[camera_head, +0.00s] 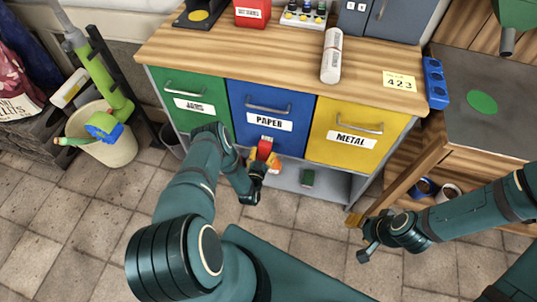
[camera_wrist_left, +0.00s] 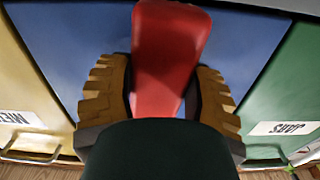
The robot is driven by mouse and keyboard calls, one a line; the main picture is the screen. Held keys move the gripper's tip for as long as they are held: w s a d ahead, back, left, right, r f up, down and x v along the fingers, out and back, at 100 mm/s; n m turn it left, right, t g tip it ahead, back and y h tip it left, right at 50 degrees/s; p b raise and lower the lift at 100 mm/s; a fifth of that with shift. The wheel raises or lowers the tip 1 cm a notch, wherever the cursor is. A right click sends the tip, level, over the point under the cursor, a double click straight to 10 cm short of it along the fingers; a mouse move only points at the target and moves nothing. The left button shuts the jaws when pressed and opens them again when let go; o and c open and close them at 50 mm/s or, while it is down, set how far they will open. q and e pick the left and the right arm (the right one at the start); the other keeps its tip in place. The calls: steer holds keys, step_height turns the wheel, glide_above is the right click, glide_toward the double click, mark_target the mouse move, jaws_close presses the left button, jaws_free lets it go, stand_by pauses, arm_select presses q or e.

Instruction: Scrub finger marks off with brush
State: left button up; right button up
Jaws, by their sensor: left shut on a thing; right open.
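My left gripper (camera_head: 262,161) is shut on a red brush (camera_head: 265,147) in front of the blue drawer (camera_head: 262,107) labelled PAPER. In the left wrist view the brush (camera_wrist_left: 165,60) is a smooth red shape between the ridged tan fingers of the left gripper (camera_wrist_left: 162,95), with the blue drawer (camera_wrist_left: 75,45) behind it. Its bristles are not visible, and I cannot tell whether it touches the drawer. No finger marks can be made out on the drawer fronts. My right gripper (camera_head: 370,241) is open and empty, low over the floor at the right.
A green drawer (camera_head: 185,88) and a yellow drawer (camera_head: 340,140) flank the blue one. A white bottle (camera_head: 332,60) lies on the wooden worktop (camera_head: 240,58). A bucket (camera_head: 120,150) stands left. Two tape rolls (camera_head: 423,188) sit under the right bench. The front floor is clear.

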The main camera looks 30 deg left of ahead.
arm_select(q)
steer(key=shift+s+a, duration=0.1)
steer(key=shift+a, duration=0.35)
steer(key=shift+r+p, duration=0.55)
steer(key=shift+r, duration=0.25)
steer(key=shift+w+d, duration=0.25)
steer(key=shift+d, duration=0.85)
steer(key=shift+w+d, duration=0.25)
steer(key=shift+d, duration=0.8)
steer(key=shift+a, duration=0.15)
steer(key=shift+s+a+b, duration=0.15)
steer(key=shift+s+a, duration=0.1)
steer(key=shift+a, duration=0.8)
steer(key=shift+s+a+b, duration=0.15)
steer(key=shift+s+a, duration=0.05)
steer(key=shift+a, duration=0.8)
